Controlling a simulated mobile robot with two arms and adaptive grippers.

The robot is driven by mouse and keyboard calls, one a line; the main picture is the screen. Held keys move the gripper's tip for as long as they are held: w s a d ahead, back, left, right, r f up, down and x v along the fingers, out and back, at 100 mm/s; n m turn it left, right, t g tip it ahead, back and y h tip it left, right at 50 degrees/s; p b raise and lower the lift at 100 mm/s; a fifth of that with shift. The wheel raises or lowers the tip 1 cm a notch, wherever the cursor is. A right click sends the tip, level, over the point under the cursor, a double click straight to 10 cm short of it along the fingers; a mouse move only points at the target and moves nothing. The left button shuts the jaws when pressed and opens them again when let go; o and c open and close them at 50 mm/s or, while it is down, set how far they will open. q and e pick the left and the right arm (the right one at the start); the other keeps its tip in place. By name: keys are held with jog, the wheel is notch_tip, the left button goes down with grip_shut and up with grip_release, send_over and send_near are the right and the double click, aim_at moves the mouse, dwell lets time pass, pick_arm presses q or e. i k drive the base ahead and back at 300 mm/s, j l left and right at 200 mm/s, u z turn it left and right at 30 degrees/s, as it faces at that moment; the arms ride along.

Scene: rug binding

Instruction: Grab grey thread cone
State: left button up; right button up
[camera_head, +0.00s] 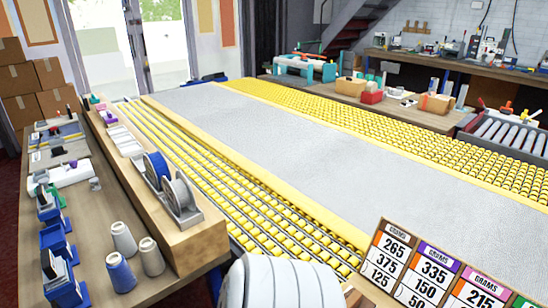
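Two light grey thread cones stand upright on the wooden bench at the lower left. One grey thread cone (124,240) is a little farther back, and the other grey thread cone (151,258) is to its right and nearer. A blue thread cone (120,274) stands just in front of them, close to both. All three are on the bench top, with nothing holding them. Neither of my grippers shows in the head view.
The bench (157,288) has blue holders (58,240) left of the cones. A long wooden beam (190,243) carrying two spools (178,193) runs behind them. A yellow roller conveyor (290,240) lies to the right. Number cards (430,278) stand at the lower right.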

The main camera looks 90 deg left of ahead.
aim_at(126, 245)
jog(key=u, duration=3.9)
